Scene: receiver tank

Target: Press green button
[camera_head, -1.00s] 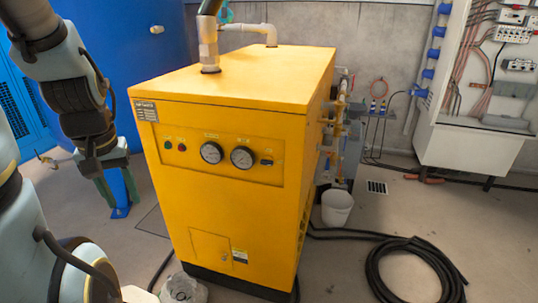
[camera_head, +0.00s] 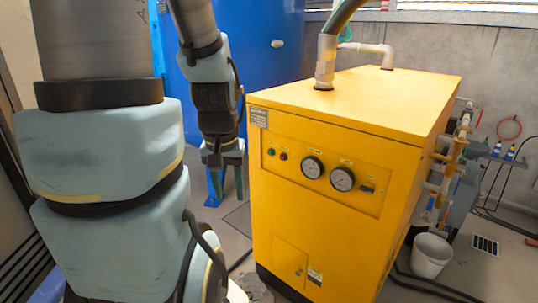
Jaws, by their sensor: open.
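The green button (camera_head: 271,152) is a small dot at the left end of the front panel on the yellow machine (camera_head: 330,235). A red button (camera_head: 284,156) sits just to its right. My gripper (camera_head: 227,190) hangs fingers down just left of the machine in the picture, lower than the green button and apart from it. Its two greenish fingers are spread, with nothing seen between them. How far it stands in front of or behind the panel is hard to tell.
Two round gauges (camera_head: 327,173) and a dark switch (camera_head: 367,189) share the panel. A blue tank (camera_head: 270,45) stands behind. Pipes rise from the machine's top. A white bucket (camera_head: 431,256) and dark hoses lie on the floor at right.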

